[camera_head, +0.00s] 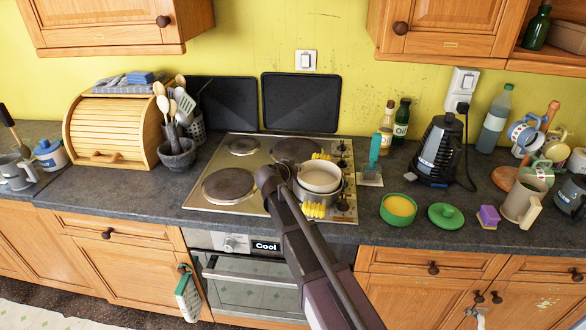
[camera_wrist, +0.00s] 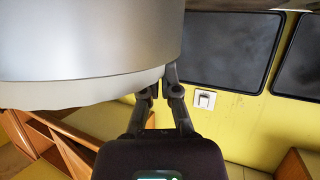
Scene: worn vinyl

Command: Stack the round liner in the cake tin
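The round liner (camera_head: 319,174) is a shallow off-white round dish. It sits at the mouth of the silver cake tin (camera_head: 322,198), with its rim standing above the tin. The tin rests on the hob at the front right. In the wrist view, which is upside down, the silver tin wall (camera_wrist: 90,40) fills the upper left, with the pale liner (camera_wrist: 90,93) along its edge. My gripper (camera_wrist: 160,83) has its fingers close together at the liner's rim, seemingly pinching its wall. One fingertip is partly hidden by the liner. Whether the liner rests fully inside cannot be told.
The steel hob (camera_head: 222,214) holds the tin, with yellow objects on either side of it. A green bowl (camera_head: 397,216), a green lid (camera_head: 446,216) and a kettle (camera_head: 438,150) stand to the right. A mortar (camera_head: 177,158) and bread bin (camera_head: 112,133) stand left.

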